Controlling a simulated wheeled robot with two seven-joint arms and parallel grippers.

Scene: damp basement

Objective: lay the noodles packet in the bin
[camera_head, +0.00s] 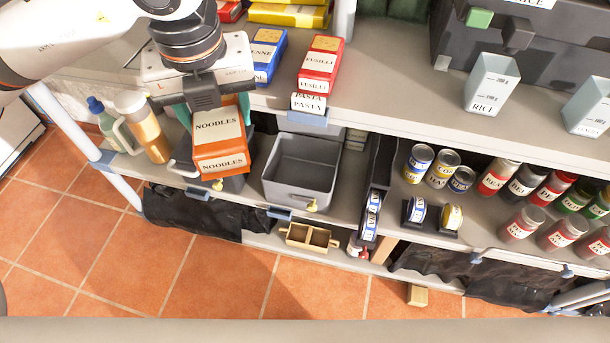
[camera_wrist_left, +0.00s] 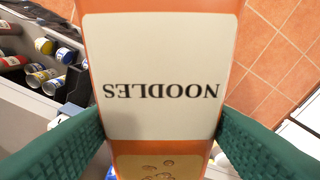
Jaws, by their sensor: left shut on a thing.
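The noodles packet (camera_head: 219,137) is an orange box with cream labels. My left gripper (camera_head: 215,105) is shut on it and holds it up in front of the shelving, left of the grey bin. In the left wrist view the packet (camera_wrist_left: 155,75) fills the middle, between the green finger pads of my left gripper (camera_wrist_left: 160,140). The grey bin (camera_head: 299,190) stands on the middle shelf, just right of the packet. It is open at the top and looks empty. My right gripper is not in view.
A red fusilli box (camera_head: 320,62) and a blue penne box (camera_head: 268,52) stand on the upper shelf. A bottle (camera_head: 100,120) and a jug (camera_head: 142,125) are to the left. Cans (camera_head: 418,162) and jars (camera_head: 497,175) fill the right side. A wooden caddy (camera_head: 308,238) sits below the bin.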

